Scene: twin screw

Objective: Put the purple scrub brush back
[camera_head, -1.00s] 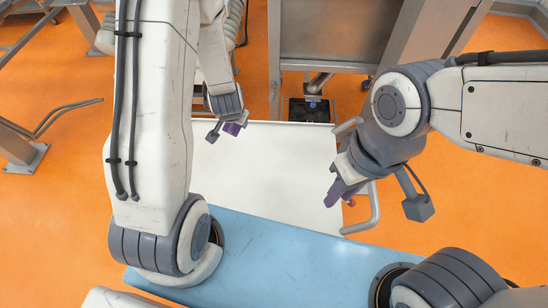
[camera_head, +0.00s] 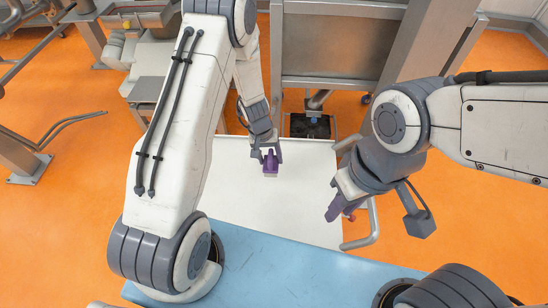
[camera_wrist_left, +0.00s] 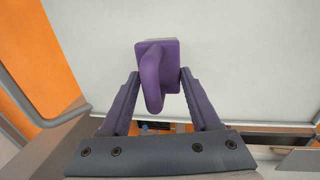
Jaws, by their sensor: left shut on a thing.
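The purple scrub brush (camera_head: 270,169) is held in my left gripper (camera_head: 266,152), over the white tabletop (camera_head: 225,190) near its far edge in the head view. In the left wrist view the brush (camera_wrist_left: 171,58) shows a blocky body and a curved handle, between the fingertips of my left gripper (camera_wrist_left: 160,82). White surface lies behind it; I cannot tell how high above it the brush is. My right gripper (camera_head: 338,208) is at the right edge of the white tabletop, with dark purple-grey fingers pointing down-left. No object shows clearly in it, and its opening cannot be made out.
A metal rail handle (camera_head: 368,236) runs along the right side of the white top. A steel machine (camera_head: 338,45) with a dark floor drain (camera_head: 308,126) stands behind it. A pale blue surface (camera_head: 280,262) lies in front. Most of the visible white top is clear.

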